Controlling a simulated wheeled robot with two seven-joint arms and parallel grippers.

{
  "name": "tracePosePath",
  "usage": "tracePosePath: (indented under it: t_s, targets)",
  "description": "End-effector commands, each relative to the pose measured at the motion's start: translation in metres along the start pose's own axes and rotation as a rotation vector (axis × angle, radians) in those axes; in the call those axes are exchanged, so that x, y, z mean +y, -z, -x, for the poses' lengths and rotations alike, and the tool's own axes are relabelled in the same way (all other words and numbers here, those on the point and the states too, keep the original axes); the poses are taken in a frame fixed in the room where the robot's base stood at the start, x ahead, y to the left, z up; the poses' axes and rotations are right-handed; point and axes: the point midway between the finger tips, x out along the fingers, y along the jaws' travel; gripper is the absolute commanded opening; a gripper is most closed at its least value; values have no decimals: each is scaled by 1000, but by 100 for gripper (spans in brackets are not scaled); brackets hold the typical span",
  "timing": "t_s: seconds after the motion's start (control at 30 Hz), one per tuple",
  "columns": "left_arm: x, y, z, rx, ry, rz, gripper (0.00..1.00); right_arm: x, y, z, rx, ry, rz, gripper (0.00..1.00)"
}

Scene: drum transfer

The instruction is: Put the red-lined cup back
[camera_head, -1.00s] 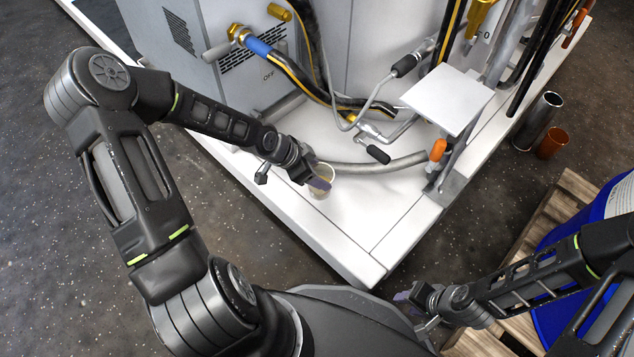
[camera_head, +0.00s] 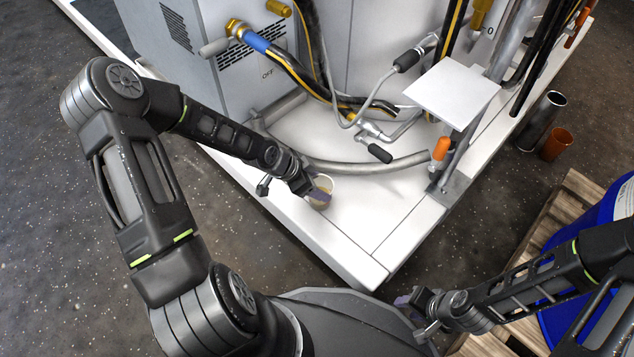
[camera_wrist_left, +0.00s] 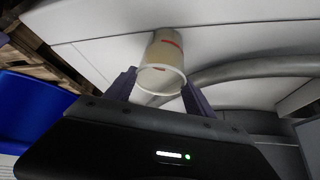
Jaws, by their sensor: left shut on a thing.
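The cup (camera_head: 322,185) is small and pale, and stands out at the end of my left arm over the white platform. In the left wrist view the cup (camera_wrist_left: 163,60) shows a red line on its wall and its round rim toward the camera. My left gripper (camera_head: 318,194) is shut on the cup, with a purple finger on each side of it in the left wrist view (camera_wrist_left: 158,88). I cannot tell whether the cup's base touches the platform. My right gripper (camera_head: 410,300) is at the lower right near my base; its finger opening is not clear.
The white platform (camera_head: 350,235) carries a grey cabinet (camera_head: 230,90), hoses, a curved grey pipe (camera_head: 370,167) and a square white plate (camera_head: 452,93) on a post. A dark metal cylinder (camera_head: 540,122) and a brown cup (camera_head: 555,145) stand on the floor at right. A blue drum (camera_head: 560,290) sits on a wooden pallet.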

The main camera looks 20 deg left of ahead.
Motion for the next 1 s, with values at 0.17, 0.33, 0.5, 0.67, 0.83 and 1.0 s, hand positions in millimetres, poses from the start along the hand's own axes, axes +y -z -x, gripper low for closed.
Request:
tracePosePath:
  t_s: [0.17,0.33,0.5,0.67,0.83,1.0]
  targets:
    - [0,0,0,0,0,0,75,0,0,0,0,0,0,36]
    - [0,0,0,0,0,0,85,0,0,0,0,0,0,36]
    - [0,0,0,0,1,0,85,0,0,0,0,0,0,36]
    - [-1,4,6,0,2,-1,85,-2,0,5,-1,0,0,36]
    - [0,7,30,-1,1,2,85,-7,-1,22,-7,0,1,36]
    - [-1,8,68,-1,3,4,85,-15,-3,47,-19,0,2,36]
